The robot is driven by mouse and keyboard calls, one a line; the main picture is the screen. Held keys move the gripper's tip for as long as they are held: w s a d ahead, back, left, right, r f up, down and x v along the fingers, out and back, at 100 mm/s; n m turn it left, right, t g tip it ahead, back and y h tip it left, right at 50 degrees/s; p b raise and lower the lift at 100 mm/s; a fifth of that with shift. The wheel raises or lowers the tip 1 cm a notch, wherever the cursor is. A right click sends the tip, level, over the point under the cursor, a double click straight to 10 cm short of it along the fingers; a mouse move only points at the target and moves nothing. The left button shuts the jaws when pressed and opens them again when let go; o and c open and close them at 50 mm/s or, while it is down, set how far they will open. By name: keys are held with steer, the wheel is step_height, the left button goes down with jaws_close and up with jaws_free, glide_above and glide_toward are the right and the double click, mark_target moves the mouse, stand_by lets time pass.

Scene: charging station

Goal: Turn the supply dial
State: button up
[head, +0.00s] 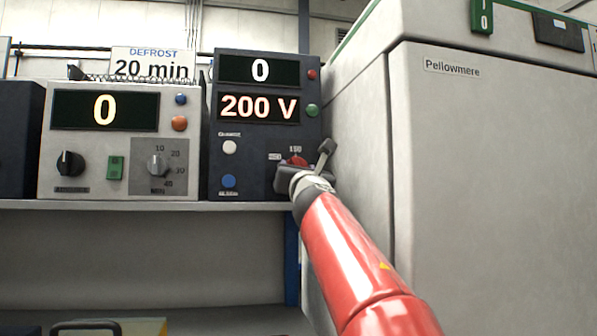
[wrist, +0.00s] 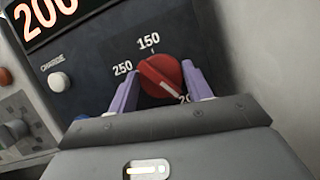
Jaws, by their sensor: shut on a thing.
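The supply (head: 266,131) is a dark unit on the shelf. Its upper display (head: 260,70) reads 0 and its lower display (head: 259,107) reads 200 V. The red supply dial (head: 296,160) is mostly hidden behind my gripper (head: 299,168) in the head view. In the wrist view the dial (wrist: 160,76) sits between the purple fingers of my gripper (wrist: 158,83), which is shut on it. The dial's white line slants toward a lower-right label, partly hidden, starting with "20". Labels 150 and 250 show above and left.
Left of the supply stands a grey defrost unit (head: 93,155) reading 0, with a "20 min" sign (head: 152,66) above it. A large pale Pellowmere cabinet (head: 480,180) stands close on the right. The shelf edge (head: 150,204) runs below the units.

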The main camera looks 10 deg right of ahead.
steer(key=o, duration=1)
steer(key=shift+c, duration=0.2)
steer(key=b+v, duration=0.4)
steer(key=v, duration=0.4)
steer(key=shift+b, duration=0.3)
steer(key=shift+w, duration=0.1)
